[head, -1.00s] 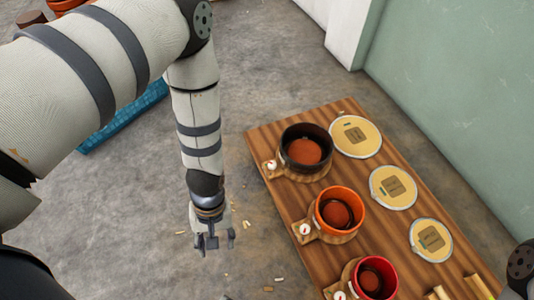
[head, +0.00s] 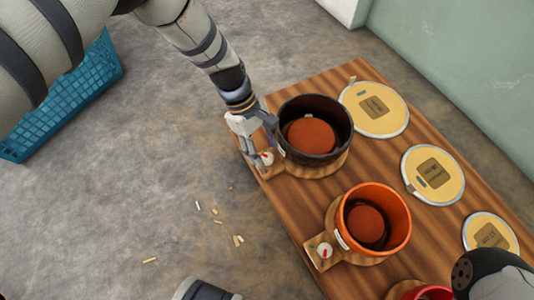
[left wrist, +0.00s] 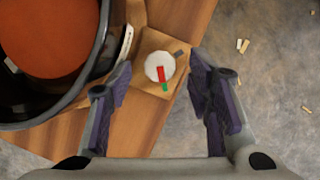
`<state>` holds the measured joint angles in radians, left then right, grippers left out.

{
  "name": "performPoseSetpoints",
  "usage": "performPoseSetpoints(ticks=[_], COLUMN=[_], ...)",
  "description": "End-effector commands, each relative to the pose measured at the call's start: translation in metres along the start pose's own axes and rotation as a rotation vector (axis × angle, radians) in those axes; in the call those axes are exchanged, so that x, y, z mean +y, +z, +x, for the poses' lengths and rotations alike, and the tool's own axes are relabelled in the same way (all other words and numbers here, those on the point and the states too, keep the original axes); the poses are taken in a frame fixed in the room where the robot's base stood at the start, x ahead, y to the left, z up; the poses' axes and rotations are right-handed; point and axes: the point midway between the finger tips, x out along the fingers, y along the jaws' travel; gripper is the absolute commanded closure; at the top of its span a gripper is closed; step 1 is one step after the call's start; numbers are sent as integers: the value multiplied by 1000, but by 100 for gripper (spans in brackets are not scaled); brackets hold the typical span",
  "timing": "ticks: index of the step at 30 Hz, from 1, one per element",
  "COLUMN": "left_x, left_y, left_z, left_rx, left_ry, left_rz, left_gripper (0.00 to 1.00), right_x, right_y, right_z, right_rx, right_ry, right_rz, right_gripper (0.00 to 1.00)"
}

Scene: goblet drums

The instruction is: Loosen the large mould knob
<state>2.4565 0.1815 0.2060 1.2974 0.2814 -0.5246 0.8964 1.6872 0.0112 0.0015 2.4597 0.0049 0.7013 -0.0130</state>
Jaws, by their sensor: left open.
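The large mould is the dark, near-black round pot (head: 327,112) with a reddish-brown disc inside, at the far end of the wooden table. Its knob (head: 266,158) is a white round dial on a small wooden block at the pot's left side. In the left wrist view the knob (left wrist: 159,66) has a red bar across its face and a green mark beside it. My left gripper (head: 262,146) is open just over the knob; in the wrist view the knob shows between its fingertips, apart from both. I cannot tell how far above it the fingertips are. My right gripper is out of view.
An orange mould (head: 378,222) with its own knob (head: 324,250) and a red mould (head: 428,293) stand nearer on the table. Round cream lids (head: 395,120) lie along the right side. A blue crate (head: 75,100) stands on the floor at left.

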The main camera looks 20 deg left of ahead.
Motion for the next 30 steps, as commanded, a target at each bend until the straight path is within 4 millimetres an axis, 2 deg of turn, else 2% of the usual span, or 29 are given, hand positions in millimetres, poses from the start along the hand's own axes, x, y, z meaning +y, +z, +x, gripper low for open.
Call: performPoseSetpoints(ticks=[1,4,13,19,30], left_x=[0,0,0,0,-1], left_y=[-1,0,0,0,1], left_z=[11,20,22,22,21], left_rx=[-1,-1,0,0,1], left_ry=[-2,-1,1,0,17], left_rz=[0,1,1,1,-39], left_gripper=[53,53,53,99,100], right_x=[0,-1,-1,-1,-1], right_y=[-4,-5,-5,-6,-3], right_z=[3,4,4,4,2], right_rx=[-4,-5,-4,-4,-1], right_ry=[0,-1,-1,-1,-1], right_rz=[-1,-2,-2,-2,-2], right_gripper=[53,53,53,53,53])
